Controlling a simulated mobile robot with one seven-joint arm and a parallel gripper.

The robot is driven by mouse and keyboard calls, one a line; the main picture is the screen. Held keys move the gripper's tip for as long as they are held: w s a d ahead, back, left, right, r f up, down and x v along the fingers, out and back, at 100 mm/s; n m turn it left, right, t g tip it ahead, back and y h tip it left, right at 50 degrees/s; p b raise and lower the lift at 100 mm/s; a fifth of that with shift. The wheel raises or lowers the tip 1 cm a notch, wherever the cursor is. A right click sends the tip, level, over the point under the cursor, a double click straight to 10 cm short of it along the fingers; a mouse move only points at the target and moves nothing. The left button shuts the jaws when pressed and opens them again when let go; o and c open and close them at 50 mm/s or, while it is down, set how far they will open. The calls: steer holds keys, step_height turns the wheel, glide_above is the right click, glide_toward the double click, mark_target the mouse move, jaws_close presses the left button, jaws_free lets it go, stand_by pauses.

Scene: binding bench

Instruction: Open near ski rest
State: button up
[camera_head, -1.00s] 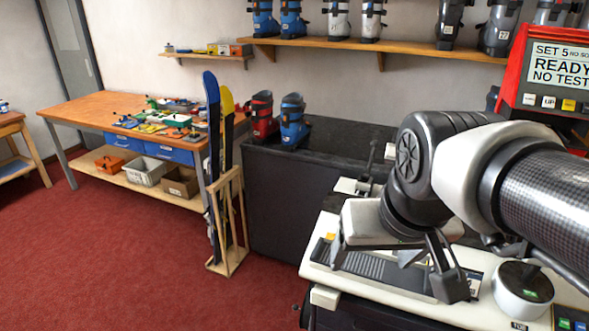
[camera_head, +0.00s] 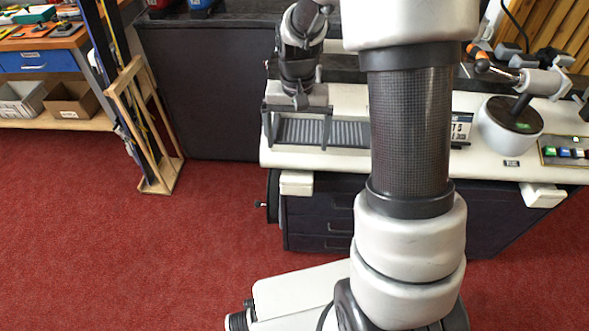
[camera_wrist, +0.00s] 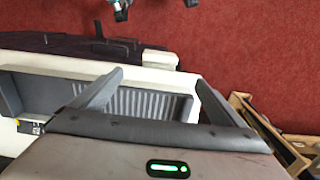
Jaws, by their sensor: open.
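My gripper (camera_head: 297,138) hangs above the left end of the white bench top (camera_head: 345,157), fingers apart and nothing between them. A grey ribbed plate (camera_head: 346,133) lies under and behind the fingers. In the wrist view my gripper (camera_wrist: 158,80) spans this ribbed plate (camera_wrist: 150,104). A white block (camera_head: 297,183) juts from the bench's front edge at the left, and a similar one (camera_head: 541,195) at the right. I cannot tell for sure whether these are the ski rests. The left block also shows in the wrist view (camera_wrist: 160,60), beyond the fingertips.
A white round unit with a dark lever (camera_head: 510,128) and a button panel (camera_head: 566,152) stand on the bench's right. A wooden rack (camera_head: 146,125) holding skis stands left of the bench. Dark drawers (camera_head: 320,225) are below. Red carpet (camera_head: 130,265) is clear in front.

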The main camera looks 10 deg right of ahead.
mark_target(296, 179)
step_height(296, 179, down, 14)
steer(key=b, duration=0.3)
steer(key=shift+f, duration=0.2)
